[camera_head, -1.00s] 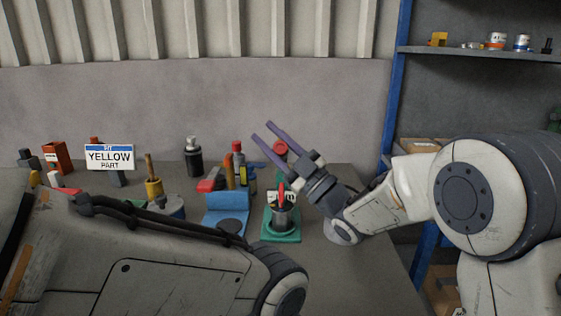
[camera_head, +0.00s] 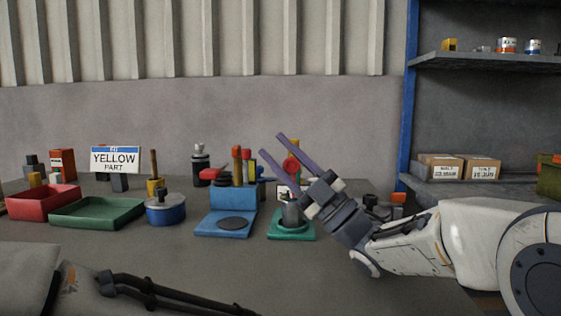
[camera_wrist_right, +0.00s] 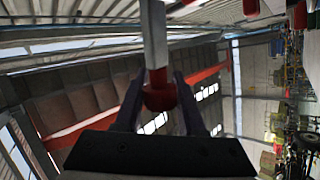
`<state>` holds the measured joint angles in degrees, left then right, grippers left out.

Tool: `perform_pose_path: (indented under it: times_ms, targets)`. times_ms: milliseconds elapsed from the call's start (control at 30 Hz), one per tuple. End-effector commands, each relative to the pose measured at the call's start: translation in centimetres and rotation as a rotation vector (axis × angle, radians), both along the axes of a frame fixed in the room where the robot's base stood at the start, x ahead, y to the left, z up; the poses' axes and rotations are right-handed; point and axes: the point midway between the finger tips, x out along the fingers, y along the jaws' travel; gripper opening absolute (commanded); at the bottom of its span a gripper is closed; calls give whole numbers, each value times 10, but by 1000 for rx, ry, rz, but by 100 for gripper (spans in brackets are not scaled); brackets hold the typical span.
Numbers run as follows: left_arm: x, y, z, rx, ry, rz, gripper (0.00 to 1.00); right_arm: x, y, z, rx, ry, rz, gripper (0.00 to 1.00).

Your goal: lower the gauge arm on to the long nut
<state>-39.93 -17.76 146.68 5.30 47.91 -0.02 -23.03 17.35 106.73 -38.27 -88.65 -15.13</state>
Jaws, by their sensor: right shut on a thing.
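My right gripper (camera_head: 272,146) points up and left above the back of the table. In the right wrist view, its two purple fingers (camera_wrist_right: 158,92) are shut on a red knob (camera_wrist_right: 159,97) at the end of a grey bar (camera_wrist_right: 155,40), which looks like the gauge arm. I cannot make out the long nut for certain. My left gripper is out of view.
A blue stand (camera_head: 222,228) with a dark round pad is left of the green base. A blue round tin (camera_head: 166,213), a green tray (camera_head: 97,222) and a red tray (camera_head: 42,208) lie further left. A "YELLOW PART" sign (camera_head: 115,159) stands behind.

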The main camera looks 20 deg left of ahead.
Motion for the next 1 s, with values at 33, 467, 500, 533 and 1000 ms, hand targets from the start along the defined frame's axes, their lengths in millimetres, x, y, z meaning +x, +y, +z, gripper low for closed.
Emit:
perform_pose_path:
  times_ms: [33,467,500,533,1000]
  targets:
    - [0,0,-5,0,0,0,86,-3,1,-4,0,-1,7,0]
    - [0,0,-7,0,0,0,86,-4,2,-4,-2,0,10,0]
    - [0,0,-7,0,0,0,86,-4,2,-4,-2,0,10,0]
    - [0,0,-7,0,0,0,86,-4,2,-4,-3,0,11,0]
    - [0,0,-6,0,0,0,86,-3,1,-2,-1,0,5,66]
